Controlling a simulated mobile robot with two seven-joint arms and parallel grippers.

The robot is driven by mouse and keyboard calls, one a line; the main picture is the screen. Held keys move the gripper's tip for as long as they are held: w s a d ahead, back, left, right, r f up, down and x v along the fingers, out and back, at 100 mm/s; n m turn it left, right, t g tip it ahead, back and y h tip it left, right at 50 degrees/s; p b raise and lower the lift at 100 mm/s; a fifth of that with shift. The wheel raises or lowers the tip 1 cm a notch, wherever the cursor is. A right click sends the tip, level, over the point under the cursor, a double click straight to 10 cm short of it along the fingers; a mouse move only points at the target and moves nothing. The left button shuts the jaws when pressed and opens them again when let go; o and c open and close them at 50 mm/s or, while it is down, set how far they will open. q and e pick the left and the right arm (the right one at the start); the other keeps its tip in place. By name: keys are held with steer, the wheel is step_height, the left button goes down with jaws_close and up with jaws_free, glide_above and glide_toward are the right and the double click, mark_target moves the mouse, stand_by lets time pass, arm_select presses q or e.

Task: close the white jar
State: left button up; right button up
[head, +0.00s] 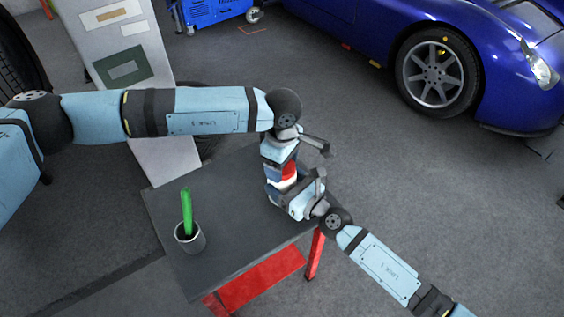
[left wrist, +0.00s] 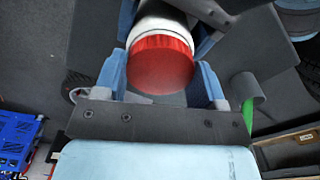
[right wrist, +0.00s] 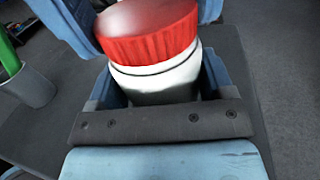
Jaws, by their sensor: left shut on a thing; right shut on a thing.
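The white jar (head: 284,184) is above the dark table near its right side, between my two grippers. It shows best in the right wrist view (right wrist: 157,84). The red ribbed lid (right wrist: 148,37) is on its mouth, and it shows in the left wrist view too (left wrist: 160,65). My left gripper (head: 283,165) is shut on the red lid, coming from above. My right gripper (head: 293,189) is shut on the white body, from the lower right. I cannot tell whether the lid is tight. The jar's base is hidden.
A dark cup (head: 190,238) with a green stick (head: 186,212) stands on the table (head: 230,262), left of the jar. The table's middle is clear. A grey panel (head: 113,50) stands behind, and a blue car (head: 385,25) is far off.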

arm_select(q)
steer(key=o, duration=1.1)
step_height(320, 180, up, 12)
arm_select(e)
steer(key=o, duration=1.7)
steer(key=shift+d, duration=0.1)
arm_select(q)
steer(key=shift+f+b, duration=1.15)
arm_select(e)
steer(key=shift+v, duration=6.85)
